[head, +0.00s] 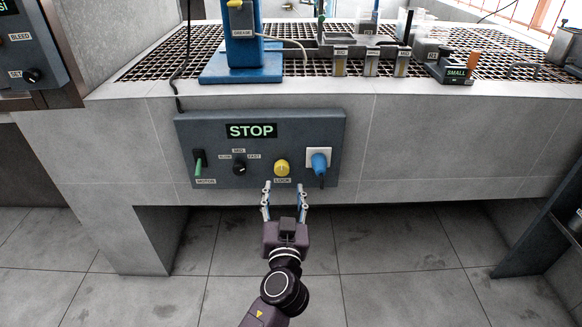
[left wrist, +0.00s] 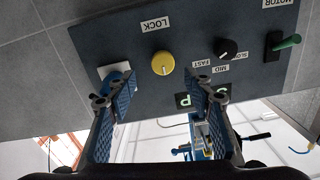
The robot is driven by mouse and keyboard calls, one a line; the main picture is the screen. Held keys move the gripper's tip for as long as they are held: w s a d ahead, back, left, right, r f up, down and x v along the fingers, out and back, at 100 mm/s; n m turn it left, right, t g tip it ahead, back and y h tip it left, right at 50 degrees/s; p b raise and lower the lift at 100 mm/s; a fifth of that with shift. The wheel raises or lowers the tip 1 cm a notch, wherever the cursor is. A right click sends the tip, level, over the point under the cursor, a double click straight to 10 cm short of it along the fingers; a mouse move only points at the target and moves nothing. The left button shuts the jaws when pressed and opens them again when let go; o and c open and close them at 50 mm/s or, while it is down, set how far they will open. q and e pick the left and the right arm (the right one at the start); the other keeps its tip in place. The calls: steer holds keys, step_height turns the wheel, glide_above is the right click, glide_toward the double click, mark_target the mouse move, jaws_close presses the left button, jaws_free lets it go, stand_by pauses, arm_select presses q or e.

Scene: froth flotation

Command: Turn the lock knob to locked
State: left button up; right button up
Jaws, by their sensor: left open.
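The yellow lock knob (head: 282,168) sits on the dark control panel (head: 215,135), just above its LOCK label (head: 283,181). It also shows in the left wrist view (left wrist: 163,63), with a small mark on its face. My left gripper (head: 285,186) is open and empty, its fingers pointing up at the panel just below the knob. In the left wrist view the fingers (left wrist: 158,98) stand apart on either side of the knob's line, with the knob beyond their tips. I cannot tell whether either finger touches the panel. My right gripper is not in view.
Close to the knob are the black speed knob (head: 239,168), the green-handled motor switch (head: 199,163) and a blue plug (head: 320,162) in a white socket. The display (head: 251,130) reads STOP. Above is a counter with grating (head: 300,88).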

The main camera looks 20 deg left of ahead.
mark_target(282, 171)
arm_select(q)
steer(key=x, duration=0.8)
steer(key=shift+s+a, duration=0.1)
steer(key=shift+a, duration=0.1)
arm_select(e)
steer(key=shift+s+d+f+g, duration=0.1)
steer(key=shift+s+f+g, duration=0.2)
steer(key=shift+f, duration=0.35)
arm_select(q)
steer(key=c, duration=1.2)
steer(key=shift+o, duration=0.2)
